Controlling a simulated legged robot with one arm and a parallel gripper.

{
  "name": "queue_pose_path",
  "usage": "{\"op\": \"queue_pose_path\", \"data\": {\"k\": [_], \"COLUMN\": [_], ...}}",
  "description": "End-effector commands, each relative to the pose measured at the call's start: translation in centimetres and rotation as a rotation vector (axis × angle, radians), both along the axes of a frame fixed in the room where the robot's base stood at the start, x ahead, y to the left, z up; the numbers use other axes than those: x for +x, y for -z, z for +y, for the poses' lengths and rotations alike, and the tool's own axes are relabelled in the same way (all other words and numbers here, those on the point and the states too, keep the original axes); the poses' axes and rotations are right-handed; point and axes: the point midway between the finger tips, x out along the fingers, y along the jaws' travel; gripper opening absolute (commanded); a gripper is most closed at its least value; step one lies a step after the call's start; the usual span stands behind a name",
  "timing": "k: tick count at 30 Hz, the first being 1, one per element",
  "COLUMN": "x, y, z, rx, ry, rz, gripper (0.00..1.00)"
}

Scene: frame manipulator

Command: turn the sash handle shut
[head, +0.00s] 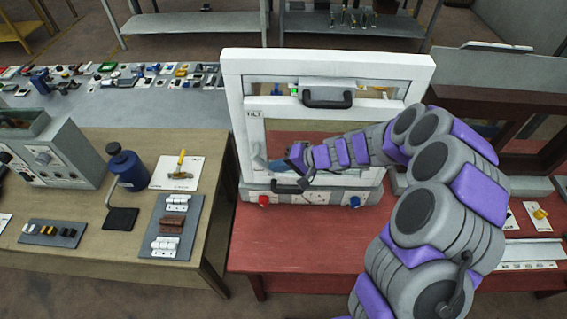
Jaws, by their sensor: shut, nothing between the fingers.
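A white window frame (430,66) stands upright on the red table, with a sash inside it and the label "TILT" on its upper left. A black bar handle (327,103) sits on the sash's top rail. A second black handle (290,186) is low on the left, just below my gripper. I cannot tell which one is the sash handle. My gripper (270,163) is shut and empty at the left side of the sash opening. It is small and partly blurred here, so contact with the frame cannot be told. My arm hides the frame's right side.
The frame's base has a red knob (263,200) and a blue knob (354,202). The red table (290,250) is clear in front. A dark brown frame (480,105) stands at right.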

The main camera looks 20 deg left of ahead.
Motion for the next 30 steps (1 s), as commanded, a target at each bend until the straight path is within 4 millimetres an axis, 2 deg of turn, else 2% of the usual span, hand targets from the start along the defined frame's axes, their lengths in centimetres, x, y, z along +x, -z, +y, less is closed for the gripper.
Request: {"op": "queue_pose_path", "data": {"k": [14, 30], "x": [0.0, -0.2], "y": [0.4, 2.7], "z": [0.0, 0.9], "rx": [0.029, 0.290], "ry": [0.000, 0.001], "rz": [0.006, 0.069], "gripper": [0.00, 0.00]}}
